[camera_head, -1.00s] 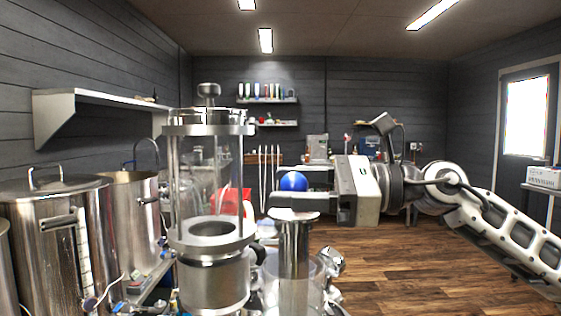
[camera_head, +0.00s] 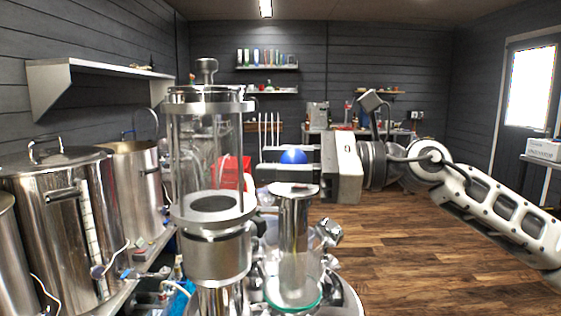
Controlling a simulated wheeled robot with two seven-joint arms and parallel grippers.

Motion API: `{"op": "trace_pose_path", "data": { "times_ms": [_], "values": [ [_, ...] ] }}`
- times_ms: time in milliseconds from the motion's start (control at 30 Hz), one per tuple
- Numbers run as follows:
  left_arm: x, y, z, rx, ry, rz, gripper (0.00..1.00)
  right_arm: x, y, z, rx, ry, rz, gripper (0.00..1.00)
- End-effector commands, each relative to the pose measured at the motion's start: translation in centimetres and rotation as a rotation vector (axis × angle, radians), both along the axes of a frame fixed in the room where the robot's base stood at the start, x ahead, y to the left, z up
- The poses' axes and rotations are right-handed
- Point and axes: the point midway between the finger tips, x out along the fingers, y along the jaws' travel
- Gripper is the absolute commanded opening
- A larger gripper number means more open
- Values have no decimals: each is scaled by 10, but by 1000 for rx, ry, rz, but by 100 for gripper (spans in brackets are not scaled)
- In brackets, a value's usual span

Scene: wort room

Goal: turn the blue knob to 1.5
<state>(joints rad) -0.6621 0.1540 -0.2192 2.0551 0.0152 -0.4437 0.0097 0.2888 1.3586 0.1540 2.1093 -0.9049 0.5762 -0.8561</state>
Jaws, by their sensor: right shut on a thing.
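The blue knob (camera_head: 293,156) is a round blue ball-like top, in the middle of the view above a steel cylinder (camera_head: 294,210). My right gripper (camera_head: 288,170) comes in from the right and is shut on the blue knob, with one finger in front of it and one behind. The near finger hides the knob's lower part. No scale or number for the knob can be read. My left gripper is not in view.
A glass and steel column (camera_head: 215,235) stands close left of the knob. Large steel kettles (camera_head: 65,230) line the left side below a wall shelf (camera_head: 95,85). A red container (camera_head: 232,172) is behind the column. Wooden floor (camera_head: 410,235) is open at right.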

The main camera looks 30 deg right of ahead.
Motion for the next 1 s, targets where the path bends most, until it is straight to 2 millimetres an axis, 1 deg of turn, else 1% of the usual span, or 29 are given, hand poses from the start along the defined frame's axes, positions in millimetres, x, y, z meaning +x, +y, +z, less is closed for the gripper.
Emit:
{"op": "trace_pose_path", "data": {
  "times_ms": [167,367,533,733,1000],
  "values": [
    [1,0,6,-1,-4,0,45,0,0,3,5,-2,38,9],
    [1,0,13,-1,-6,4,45,-2,1,5,10,-4,151,10],
    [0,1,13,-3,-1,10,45,-4,2,5,9,-5,296,10],
    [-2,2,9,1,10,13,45,-7,4,4,8,-5,487,10],
    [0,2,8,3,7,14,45,-11,4,2,7,-5,732,10]
  ]
}}
